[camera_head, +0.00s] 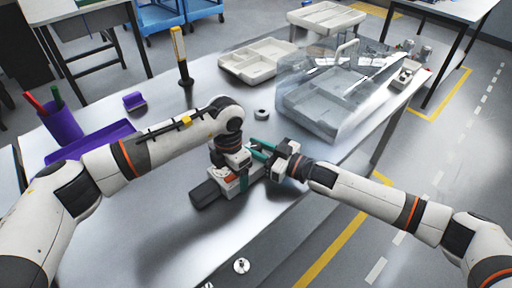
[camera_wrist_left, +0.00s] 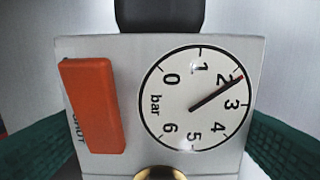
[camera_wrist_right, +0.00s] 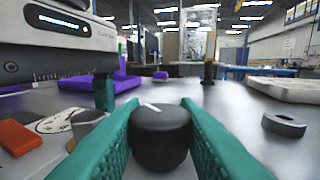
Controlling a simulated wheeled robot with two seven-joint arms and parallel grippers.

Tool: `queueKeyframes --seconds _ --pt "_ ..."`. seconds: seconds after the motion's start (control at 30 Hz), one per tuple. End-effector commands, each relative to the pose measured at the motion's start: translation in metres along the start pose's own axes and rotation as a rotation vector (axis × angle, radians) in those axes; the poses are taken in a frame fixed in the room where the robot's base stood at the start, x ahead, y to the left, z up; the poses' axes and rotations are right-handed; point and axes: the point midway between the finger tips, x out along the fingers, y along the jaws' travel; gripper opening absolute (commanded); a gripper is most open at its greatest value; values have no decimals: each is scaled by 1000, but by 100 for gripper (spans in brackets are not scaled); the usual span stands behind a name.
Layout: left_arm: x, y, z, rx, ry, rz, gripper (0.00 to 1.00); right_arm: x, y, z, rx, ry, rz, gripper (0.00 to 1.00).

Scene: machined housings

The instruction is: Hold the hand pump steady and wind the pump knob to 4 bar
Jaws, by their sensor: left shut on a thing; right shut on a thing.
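The hand pump (camera_head: 229,187) is a pale grey block with a black end, lying on the metal table. My left gripper (camera_head: 240,173) is shut on its body from above; its teal fingers flank the block in the left wrist view. That view shows the pump's round gauge (camera_wrist_left: 180,115), marked 0 to 6 bar, its needle at about 2, and an orange lever (camera_wrist_left: 93,105) beside it. My right gripper (camera_head: 262,151) is shut on the black pump knob (camera_wrist_right: 160,138), which carries a white mark on top. The knob is mostly hidden in the head view.
A grey ring (camera_head: 261,114) lies behind the grippers. A clear box (camera_head: 320,105) and a pale divided tray (camera_head: 245,72) stand farther back. A purple cup (camera_head: 61,123) with pens is at left. The table's front edge runs close to the right arm.

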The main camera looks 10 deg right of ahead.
Motion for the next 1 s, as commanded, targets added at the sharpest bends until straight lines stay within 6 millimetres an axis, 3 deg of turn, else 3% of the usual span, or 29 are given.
queueKeyframes --seconds 0.07,0.33,0.47,0.8,1.0 --pt "0 0 0 0 2 -1 46 0 0 1 1 -1 1 37" --pt "0 0 0 0 2 -1 46 -1 0 0 0 0 0 37" --pt "0 0 0 0 2 -1 46 -10 -1 -1 0 2 -1 37" --pt "0 0 0 0 2 -1 46 -78 -1 -2 1 4 -1 37" --pt "0 0 0 0 2 -1 46 -109 -1 -1 1 2 0 37"
